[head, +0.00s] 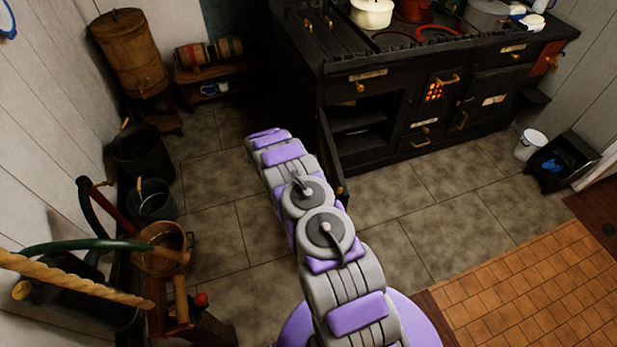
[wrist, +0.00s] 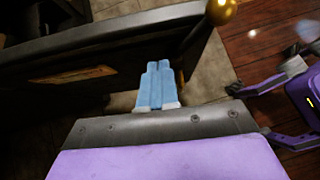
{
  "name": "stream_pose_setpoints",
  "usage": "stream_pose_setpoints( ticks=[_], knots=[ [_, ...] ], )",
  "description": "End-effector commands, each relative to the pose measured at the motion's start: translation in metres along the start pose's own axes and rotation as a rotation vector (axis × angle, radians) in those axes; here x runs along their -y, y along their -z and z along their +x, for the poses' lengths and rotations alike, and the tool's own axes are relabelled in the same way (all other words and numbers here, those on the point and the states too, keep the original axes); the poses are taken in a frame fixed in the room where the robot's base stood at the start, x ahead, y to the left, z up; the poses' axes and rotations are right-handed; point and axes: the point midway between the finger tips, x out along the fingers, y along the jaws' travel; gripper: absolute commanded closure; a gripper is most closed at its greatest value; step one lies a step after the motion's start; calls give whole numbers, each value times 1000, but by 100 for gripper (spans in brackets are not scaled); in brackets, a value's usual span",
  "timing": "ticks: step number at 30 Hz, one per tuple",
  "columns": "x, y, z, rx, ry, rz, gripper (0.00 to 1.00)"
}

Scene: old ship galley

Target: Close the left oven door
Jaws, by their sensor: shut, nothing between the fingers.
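The left oven door (head: 327,150) is black and stands swung open, out from the stove front. The dark oven opening (head: 365,120) shows behind it. In the wrist view the door (wrist: 120,50) crosses the upper left, with a brass plate (wrist: 60,80) on its face and a round brass knob (wrist: 221,11) near its end. My gripper (wrist: 158,66) has light blue fingers, shut and empty, pointing toward the door's face. I cannot tell whether they touch it. In the head view my arm reaches to the left of the door; the fingers are hidden.
The black stove (head: 440,85) stands at the back with pots on top. A wooden barrel (head: 132,50), dark buckets (head: 150,200) and a low wooden shelf (head: 215,75) line the left side. A white bucket (head: 529,145) stands at right. The tiled floor (head: 400,195) before the stove is clear.

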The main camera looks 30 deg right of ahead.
Motion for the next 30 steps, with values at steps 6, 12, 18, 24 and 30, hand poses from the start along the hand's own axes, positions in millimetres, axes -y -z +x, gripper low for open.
stream_pose_setpoints(
  ticks=[6, 12, 18, 24, 30],
  knots=[
    [1, -17, 27, -2, 2, 2, 100],
    [1, -25, 34, 0, 1, -2, 100],
    [1, -26, 35, 0, 1, -2, 100],
    [1, -27, 36, -1, 1, -1, 100],
    [-2, -34, 42, -1, 2, 1, 100]
  ],
)
